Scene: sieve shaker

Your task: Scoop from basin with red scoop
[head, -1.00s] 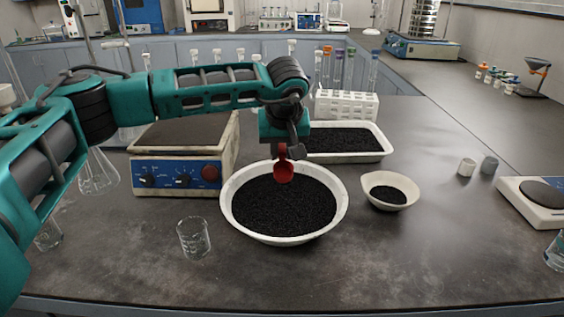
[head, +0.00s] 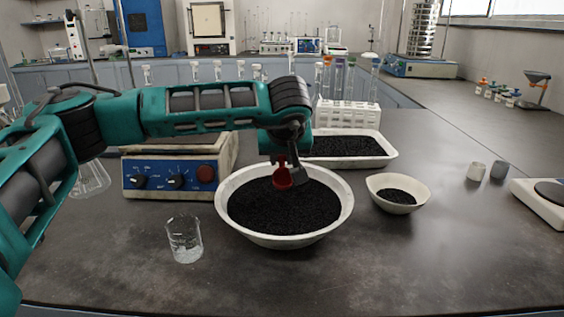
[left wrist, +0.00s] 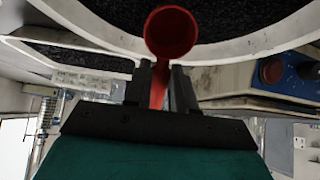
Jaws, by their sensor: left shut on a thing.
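A large white basin (head: 226,218) full of black granules (head: 285,212) stands in the middle of the bench. My left gripper (left wrist: 160,82) is shut on the handle of the red scoop (left wrist: 171,32). In the head view the scoop (head: 282,179) is over the back part of the basin, its bowl close to the granules. I cannot tell whether it touches them or holds any. In the left wrist view the basin's white rim (left wrist: 240,45) crosses behind the scoop. My right gripper is out of view.
A white tray (head: 375,160) of black granules lies behind the basin, with a tube rack (head: 345,115) beyond it. A small white dish (head: 400,207) is to the right. A glass beaker (head: 184,240) and a hotplate (head: 150,182) are to the left.

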